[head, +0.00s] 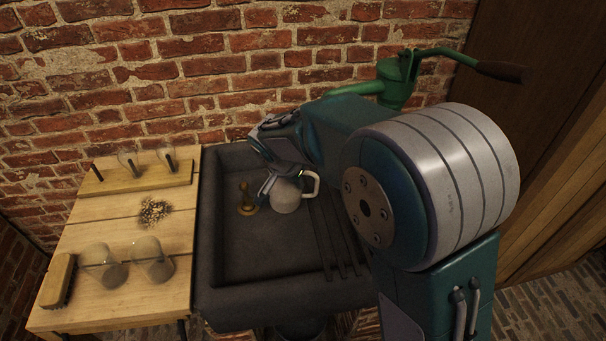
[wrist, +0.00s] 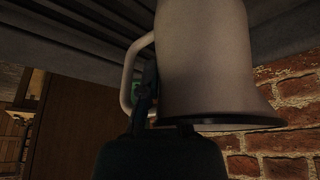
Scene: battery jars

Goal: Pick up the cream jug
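The cream jug (head: 285,197) is in the dark stone sink in the head view, upright, with its handle to the right. My gripper (head: 268,184) is down at the jug's upper left side, partly overlapping it. In the wrist view the jug (wrist: 205,60) appears upside down and close, with its flared rim low in the picture. One dark finger of my gripper (wrist: 152,108) lies along the jug's wall by the handle. The other finger is not clearly visible. I cannot tell whether the fingers are closed on the jug, or whether its base touches the sink floor.
The sink (head: 230,262) has raised ribs on its right. A brass plug-like piece (head: 247,199) stands left of the jug. A green hand pump (head: 397,80) stands behind. The wooden table (head: 120,235) at left bears glass jars (head: 152,262), a brush (head: 57,281) and a rack (head: 137,177).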

